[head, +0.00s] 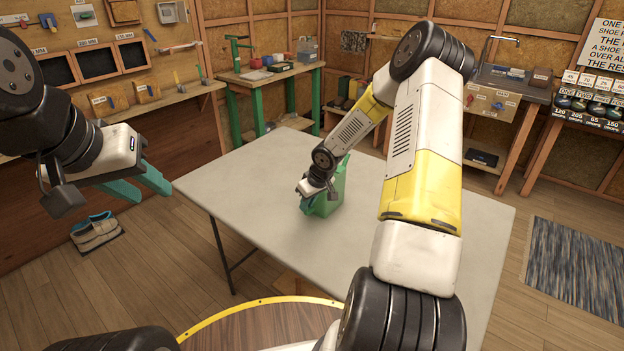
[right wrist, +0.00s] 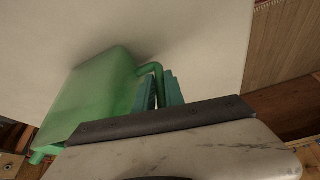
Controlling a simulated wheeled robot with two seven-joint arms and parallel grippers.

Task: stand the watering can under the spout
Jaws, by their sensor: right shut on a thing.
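The green watering can (head: 330,198) is upright over the grey table, partly hidden by my right arm. My right gripper (head: 306,203) is at its left side, shut on its handle. In the right wrist view the can's body (right wrist: 95,95) is left of the teal fingers (right wrist: 160,92), and the thin handle (right wrist: 157,72) passes between them. I cannot tell whether its base touches the table. My left gripper (head: 145,184) is open and empty, left of the table. A curved metal spout (head: 503,39) rises over the sink counter (head: 520,88) at the back right.
The grey table (head: 240,185) is mostly bare. A green-legged bench (head: 275,77) with boxes and a green tool stands behind it. Shoes (head: 96,232) lie on the floor at left, and a striped rug (head: 575,265) lies at right. A bottle rack (head: 590,105) stands at far right.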

